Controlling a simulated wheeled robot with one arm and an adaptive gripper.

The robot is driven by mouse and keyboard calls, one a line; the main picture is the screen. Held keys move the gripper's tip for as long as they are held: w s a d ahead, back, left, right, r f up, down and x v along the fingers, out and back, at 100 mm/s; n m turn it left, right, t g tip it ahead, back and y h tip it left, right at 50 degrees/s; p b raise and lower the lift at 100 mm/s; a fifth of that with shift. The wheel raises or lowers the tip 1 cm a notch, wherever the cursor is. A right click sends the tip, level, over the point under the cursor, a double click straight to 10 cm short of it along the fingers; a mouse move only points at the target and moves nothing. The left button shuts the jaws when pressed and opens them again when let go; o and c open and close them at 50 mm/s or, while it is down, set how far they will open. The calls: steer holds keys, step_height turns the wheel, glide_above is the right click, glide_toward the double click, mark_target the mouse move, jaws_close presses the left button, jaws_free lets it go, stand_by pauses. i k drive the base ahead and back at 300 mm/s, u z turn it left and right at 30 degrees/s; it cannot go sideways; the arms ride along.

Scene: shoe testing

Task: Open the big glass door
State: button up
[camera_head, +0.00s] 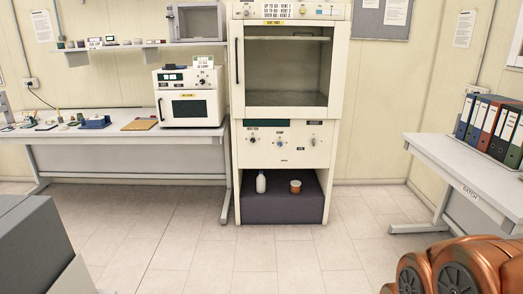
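The big glass door (286,75) is the large window front in the upper part of a tall cream cabinet (282,145) at the centre back. It looks shut, and an empty shelf shows behind the glass. A dark vertical handle (237,61) is on its left side. A yellow label is on the frame above the glass. Below the door is a panel with knobs. Part of my orange arm shows at the lower right, well in front of the cabinet. My gripper is not in view.
A left bench (110,137) holds a small oven (190,107), under a wall shelf (142,46). A right bench (456,161) carries several binders (490,125). A bottle (261,183) and an orange-brown cup (295,187) stand below the panel. The tiled floor ahead is clear.

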mark_target(342, 31)
steer(key=u, duration=0.15)
steer(key=i, duration=1.75)
steer(key=u, duration=0.95)
steer(key=i, duration=2)
steer(key=u, duration=0.65)
